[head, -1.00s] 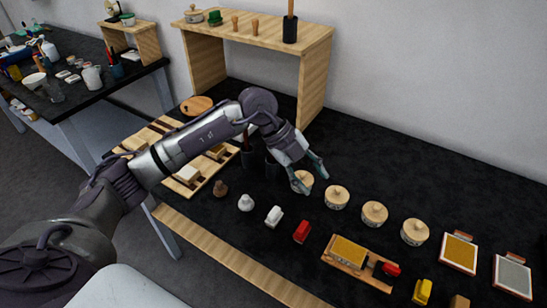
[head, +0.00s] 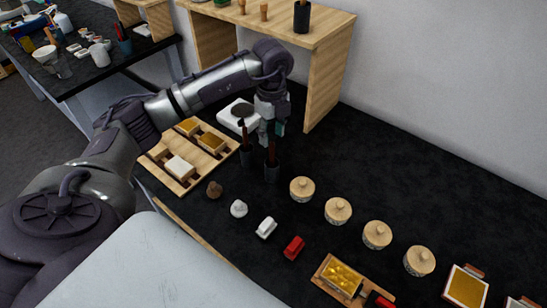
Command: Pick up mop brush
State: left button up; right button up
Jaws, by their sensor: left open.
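Two dark cups stand on the black worktop in the middle of the head view: a left cup (head: 246,155) and a right cup (head: 271,171). A brush with a broad dark head (head: 243,110) and a brown handle rises from the left cup. Another brown handle (head: 271,152) stands in the right cup, its upper part hidden by my gripper. I cannot tell for sure which one is the mop brush. My left gripper (head: 271,132) points down, open, over the right cup and around or close beside that handle. My right gripper is out of view.
A wooden rack (head: 157,157) with pads lies left of the cups. A wooden shelf (head: 322,85) stands behind. A row of lidded pots (head: 338,210) and small items, including a red one (head: 294,248), runs to the right. The worktop's back right is bare.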

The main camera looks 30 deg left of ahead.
aim_at(272, 156)
pick_arm(q)
notch_tip(272, 156, down, 3)
jog(key=shift+r+p, duration=0.1)
jog(key=shift+p, duration=0.2)
notch_tip(272, 156, down, 3)
jog(key=shift+f+p, duration=0.1)
jog(key=shift+p, duration=0.95)
notch_tip(272, 156, down, 2)
jog(key=shift+f+p, duration=0.2)
jog(key=shift+p, duration=0.2)
jog(key=shift+f, duration=0.45)
jog(key=shift+c, duration=0.4)
grip_shut()
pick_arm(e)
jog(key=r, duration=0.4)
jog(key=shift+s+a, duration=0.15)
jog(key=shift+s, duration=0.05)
